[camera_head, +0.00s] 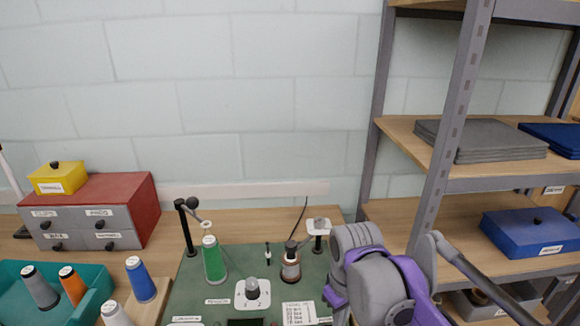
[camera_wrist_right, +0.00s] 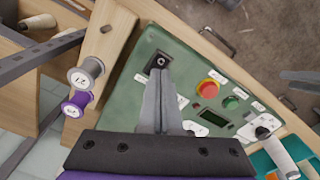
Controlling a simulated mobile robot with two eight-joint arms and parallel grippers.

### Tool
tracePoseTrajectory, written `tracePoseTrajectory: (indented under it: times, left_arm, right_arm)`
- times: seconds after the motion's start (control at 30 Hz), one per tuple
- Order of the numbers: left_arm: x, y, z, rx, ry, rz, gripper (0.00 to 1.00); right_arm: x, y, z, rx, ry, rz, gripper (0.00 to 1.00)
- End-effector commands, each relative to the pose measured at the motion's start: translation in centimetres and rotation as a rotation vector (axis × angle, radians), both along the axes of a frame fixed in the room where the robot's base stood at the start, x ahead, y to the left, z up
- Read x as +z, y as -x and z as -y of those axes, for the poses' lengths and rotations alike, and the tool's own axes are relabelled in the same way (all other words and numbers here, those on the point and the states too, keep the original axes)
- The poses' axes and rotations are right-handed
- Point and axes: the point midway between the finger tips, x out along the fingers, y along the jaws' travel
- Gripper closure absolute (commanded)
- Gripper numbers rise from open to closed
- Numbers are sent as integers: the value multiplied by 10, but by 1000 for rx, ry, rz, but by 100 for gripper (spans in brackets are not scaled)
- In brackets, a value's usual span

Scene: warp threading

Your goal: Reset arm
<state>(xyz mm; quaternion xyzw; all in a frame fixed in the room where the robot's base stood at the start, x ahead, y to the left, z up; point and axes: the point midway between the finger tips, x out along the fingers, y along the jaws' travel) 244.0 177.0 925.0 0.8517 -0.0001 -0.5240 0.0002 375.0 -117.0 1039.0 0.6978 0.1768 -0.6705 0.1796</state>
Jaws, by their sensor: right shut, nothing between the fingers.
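My right arm (camera_head: 380,280) shows at the bottom right of the head view, and its gripper is out of that picture. In the right wrist view my right gripper (camera_wrist_right: 158,75) is shut and empty, its two grey fingers together over the green panel (camera_wrist_right: 185,70). The fingertips appear close to a small black part (camera_wrist_right: 157,62) on the panel; whether they touch it I cannot tell. My left gripper is not in view.
The green mat (camera_head: 190,275) bears a green thread cone (camera_head: 213,258) and a brown spool (camera_head: 290,265). A metal shelf (camera_head: 455,110) stands at right, a drawer box (camera_head: 100,210) and teal tray (camera_head: 95,280) at left. The wrist view shows a red button (camera_wrist_right: 211,87) and a purple spool (camera_wrist_right: 76,103).

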Motion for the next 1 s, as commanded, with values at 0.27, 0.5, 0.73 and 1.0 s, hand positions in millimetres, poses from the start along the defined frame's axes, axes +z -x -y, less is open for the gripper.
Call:
tracePoseTrajectory:
  times: [0.27, 0.5, 0.73, 1.0]
  left_arm:
    - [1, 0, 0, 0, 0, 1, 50]
    - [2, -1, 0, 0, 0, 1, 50]
    - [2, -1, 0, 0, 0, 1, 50]
    - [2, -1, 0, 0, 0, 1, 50]
  right_arm:
    - [-53, 74, 37, -273, -54, 225, 100]
    - [-100, 121, 56, -456, -107, 383, 100]
    - [-112, 131, 59, -502, -124, 422, 100]
    - [-111, 131, 59, -499, -123, 421, 100]
